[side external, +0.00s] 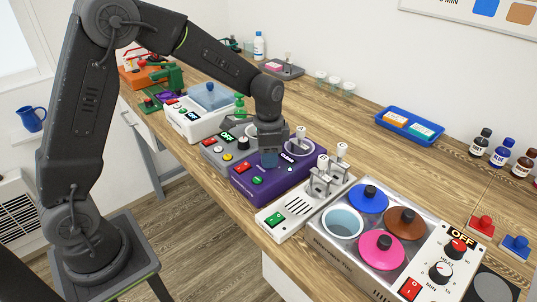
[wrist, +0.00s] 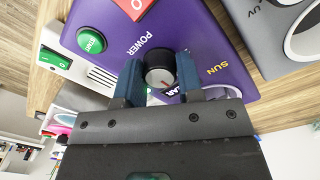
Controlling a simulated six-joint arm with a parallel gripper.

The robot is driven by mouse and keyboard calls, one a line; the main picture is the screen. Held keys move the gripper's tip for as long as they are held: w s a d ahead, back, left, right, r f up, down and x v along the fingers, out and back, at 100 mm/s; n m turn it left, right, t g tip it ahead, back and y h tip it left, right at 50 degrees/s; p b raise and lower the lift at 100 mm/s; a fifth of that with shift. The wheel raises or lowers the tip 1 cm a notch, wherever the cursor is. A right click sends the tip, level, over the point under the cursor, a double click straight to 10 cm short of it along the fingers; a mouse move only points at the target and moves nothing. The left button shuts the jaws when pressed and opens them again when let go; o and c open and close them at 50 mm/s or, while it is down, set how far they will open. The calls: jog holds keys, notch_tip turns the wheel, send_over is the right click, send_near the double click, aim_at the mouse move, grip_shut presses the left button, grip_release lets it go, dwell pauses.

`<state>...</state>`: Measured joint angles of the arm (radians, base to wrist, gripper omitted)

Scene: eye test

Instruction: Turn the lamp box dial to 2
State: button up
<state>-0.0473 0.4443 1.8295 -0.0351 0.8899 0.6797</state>
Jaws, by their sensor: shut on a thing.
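The lamp box appears to be the purple box (side external: 272,190) in the middle of the bench, also filling much of the wrist view (wrist: 205,35). Its dial (wrist: 159,70) is a round black knob with a pale grey face and a small red mark, beside the words POWER and SUN. My gripper (side external: 268,160) is down at the box top. In the wrist view its blue fingers (wrist: 160,78) are shut on the dial, one at each side. The dial's scale numbers are hidden or unreadable, so I cannot tell its setting. The side view hides the dial behind my gripper.
The box also bears a green START button (wrist: 91,40) and a red switch (wrist: 134,6). A grey box (side external: 212,153) stands close at its left, and a white slotted unit (side external: 296,213) close at its right. Further right is a water bath with colored lids (side external: 381,247).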

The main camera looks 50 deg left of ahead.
jog(key=o, duration=0.9)
jog(key=shift+o, duration=0.2)
jog(key=shift+r, duration=0.15)
notch_tip(320, 180, up, 14)
jog(key=shift+w+a+f, duration=0.15)
jog(key=shift+a+f, duration=0.05)
